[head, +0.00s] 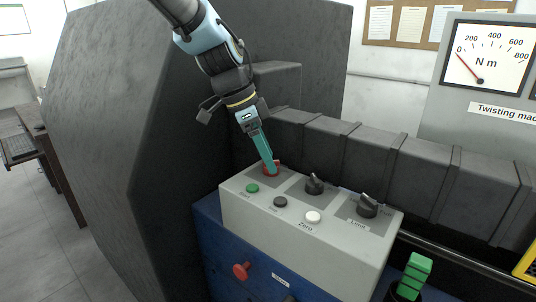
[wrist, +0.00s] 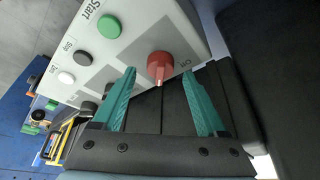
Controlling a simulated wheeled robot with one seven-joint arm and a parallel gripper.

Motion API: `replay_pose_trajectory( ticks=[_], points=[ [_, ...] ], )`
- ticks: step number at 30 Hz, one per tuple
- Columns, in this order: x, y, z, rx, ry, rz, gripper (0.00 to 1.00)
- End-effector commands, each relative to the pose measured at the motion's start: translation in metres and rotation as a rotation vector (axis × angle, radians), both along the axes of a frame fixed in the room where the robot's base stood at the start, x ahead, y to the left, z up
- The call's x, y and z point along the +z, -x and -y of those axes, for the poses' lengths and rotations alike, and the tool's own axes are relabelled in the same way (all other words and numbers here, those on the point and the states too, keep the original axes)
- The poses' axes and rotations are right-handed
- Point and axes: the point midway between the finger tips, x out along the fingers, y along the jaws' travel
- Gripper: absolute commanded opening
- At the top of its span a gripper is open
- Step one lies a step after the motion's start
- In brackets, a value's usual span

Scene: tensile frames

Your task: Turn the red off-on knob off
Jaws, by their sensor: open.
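The red knob (wrist: 160,66) sits on the top face of the grey control box (head: 305,245), at its back left corner. In the head view the red knob (head: 271,169) is partly hidden by my gripper. My gripper (head: 272,168) reaches down to it from above with its teal fingers. In the wrist view my gripper (wrist: 160,72) is open, with one finger on each side of the knob and visible gaps between. The off-on lettering beside the knob is only partly readable.
A green button (head: 252,188), a dark button (head: 280,202) and a white button (head: 313,217) line the box front. Black knobs stand at the middle (head: 314,184) and right (head: 368,206). A large dark housing (head: 190,110) rises close on the left; dark ribbed covers (head: 370,150) run behind.

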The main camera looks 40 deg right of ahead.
Motion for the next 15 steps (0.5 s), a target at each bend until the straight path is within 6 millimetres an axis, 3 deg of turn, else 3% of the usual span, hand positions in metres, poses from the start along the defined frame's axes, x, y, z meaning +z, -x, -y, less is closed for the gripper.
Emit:
replay_pose_trajectory(
  ticks=[12,15],
  points=[
    [-0.0082,0.0016,0.0027,0.001,0.000,0.000,0.75],
    [-0.0082,0.0015,0.0026,0.001,0.000,0.000,0.64]
  ],
)
